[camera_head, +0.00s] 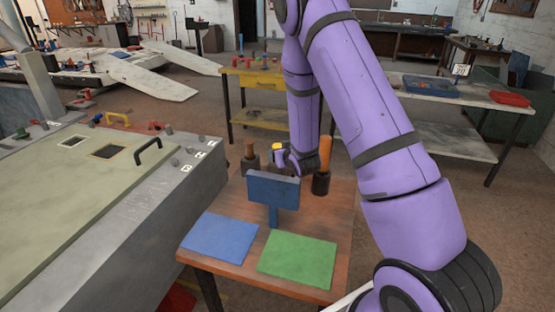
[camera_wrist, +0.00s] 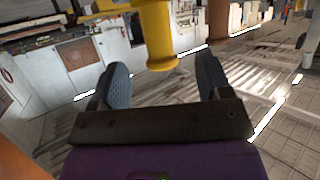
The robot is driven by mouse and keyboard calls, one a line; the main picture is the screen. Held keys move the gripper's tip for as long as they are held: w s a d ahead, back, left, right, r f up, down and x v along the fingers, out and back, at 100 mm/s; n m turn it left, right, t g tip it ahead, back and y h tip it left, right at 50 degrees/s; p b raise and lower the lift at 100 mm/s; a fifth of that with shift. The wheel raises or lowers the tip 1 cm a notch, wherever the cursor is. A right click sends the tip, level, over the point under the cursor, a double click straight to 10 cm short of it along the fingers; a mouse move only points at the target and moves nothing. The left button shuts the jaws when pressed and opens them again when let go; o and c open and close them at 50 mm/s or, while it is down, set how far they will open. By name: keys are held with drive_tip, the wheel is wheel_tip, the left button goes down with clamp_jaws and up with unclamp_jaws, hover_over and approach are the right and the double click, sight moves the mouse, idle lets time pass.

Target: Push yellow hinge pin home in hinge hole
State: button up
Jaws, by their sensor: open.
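The yellow hinge pin (camera_wrist: 157,38) hangs into the top of the wrist view, its wider end lying in the gap between my two fingers. My gripper (camera_wrist: 163,80) is open, with a visible gap between the pin and each dark fingertip. In the head view a small yellow part (camera_head: 277,147), apparently the pin, shows beside my gripper (camera_head: 282,157), just above and behind the blue upright board (camera_head: 273,189). The hinge hole cannot be made out, and the board and my wrist hide part of this area.
The small wooden table (camera_head: 334,211) carries a blue mat (camera_head: 219,238) and a green mat (camera_head: 297,259). An orange-handled tool (camera_head: 325,153) stands in a dark holder right of my gripper; a brown-handled one (camera_head: 249,151) stands left. A grey bench (camera_head: 100,220) adjoins on the left.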

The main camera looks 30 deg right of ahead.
drive_tip(key=x, duration=0.5)
drive_tip(key=shift+f, duration=0.2)
drive_tip(key=c, duration=1.2)
drive_tip(key=shift+o, duration=0.2)
drive_tip(key=shift+r, duration=0.15)
